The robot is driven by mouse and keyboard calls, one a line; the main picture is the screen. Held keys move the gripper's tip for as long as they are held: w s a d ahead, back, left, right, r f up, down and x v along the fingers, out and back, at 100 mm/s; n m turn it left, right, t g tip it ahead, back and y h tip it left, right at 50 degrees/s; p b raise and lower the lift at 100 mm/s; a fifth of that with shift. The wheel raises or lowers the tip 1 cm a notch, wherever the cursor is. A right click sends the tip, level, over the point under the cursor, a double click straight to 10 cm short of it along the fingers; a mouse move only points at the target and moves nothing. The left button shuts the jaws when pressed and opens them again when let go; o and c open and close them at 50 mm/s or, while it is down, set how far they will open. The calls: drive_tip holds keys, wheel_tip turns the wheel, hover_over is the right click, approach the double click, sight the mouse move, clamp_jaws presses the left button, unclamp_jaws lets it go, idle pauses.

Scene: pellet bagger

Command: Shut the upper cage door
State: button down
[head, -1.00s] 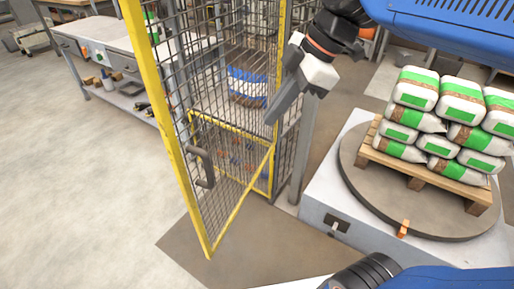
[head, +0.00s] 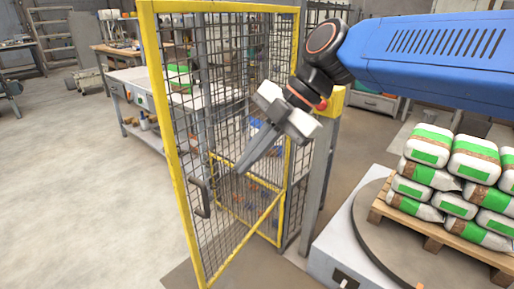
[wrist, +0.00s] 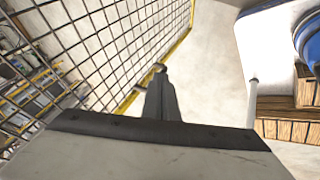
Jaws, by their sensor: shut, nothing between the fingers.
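The upper cage door (head: 168,120) is a yellow-framed wire mesh panel. It stands open in the head view, swung out toward me, with its free edge at the left. A dark handle (head: 203,198) sits low near that edge. My gripper (head: 243,168) is shut and empty, pointing down and left in front of the mesh, right of the handle. I cannot tell whether it touches the door. In the wrist view the gripper fingers (wrist: 163,95) appear beside the door's mesh (wrist: 100,60) and yellow edge (wrist: 182,42).
A grey cage post (head: 320,170) stands right of the opening. At the right, a pallet (head: 435,235) of white and green bags rests on a round turntable (head: 365,225). A workbench (head: 130,75) stands behind at left. The floor left of the door is clear.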

sight(219, 169)
drive_tip(key=shift+w+a+f, duration=0.3)
drive_tip(key=shift+a+f, duration=0.3)
drive_tip(key=shift+a, duration=0.45)
drive_tip(key=shift+w+a+f, duration=0.25)
drive_tip(key=shift+a+f, duration=0.35)
drive_tip(key=shift+a, duration=0.4)
drive_tip(key=shift+w+a+f, duration=0.3)
drive_tip(key=shift+a+f, duration=0.3)
drive_tip(key=shift+a, duration=0.45)
